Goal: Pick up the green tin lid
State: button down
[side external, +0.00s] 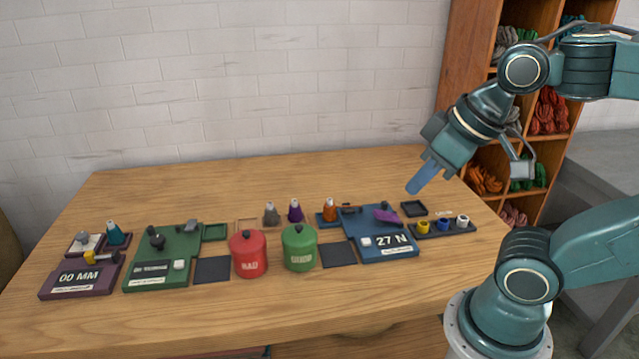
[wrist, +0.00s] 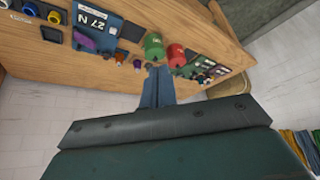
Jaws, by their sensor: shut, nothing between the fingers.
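The green tin (side external: 300,256) stands upright on the wooden table, with pale lettering on its front. Its green lid (side external: 299,233) sits on top and has a small dark knob. The green tin also shows in the wrist view (wrist: 154,49), beyond my fingers and near the table edge. My gripper (side external: 412,190) is shut and empty, up and to the right of the tin, above the right part of the table. Its blue fingers are together in the wrist view (wrist: 158,70). The gripper and the lid are clearly apart.
A red tin (side external: 249,257) stands just left of the green one. A dark square pad (side external: 338,254) and the blue "27 N" station (side external: 375,222) lie to its right. Small cones (side external: 295,211) stand behind it. The table front is clear.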

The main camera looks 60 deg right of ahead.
jog(key=shift+c, duration=0.9)
grip_release()
jog(key=w+d+m+g, duration=0.25)
jog(key=w+m, duration=0.65)
jog(key=w, duration=0.5)
jog(key=w+d+f+m+g, duration=0.2)
jog(key=w+f+m+g, duration=0.1)
jog(key=w+f+m, duration=0.6)
jog(key=w+f, duration=0.2)
jog(key=w, duration=0.2)
jog(key=shift+w+d, duration=0.3)
jog(key=shift+w, duration=0.05)
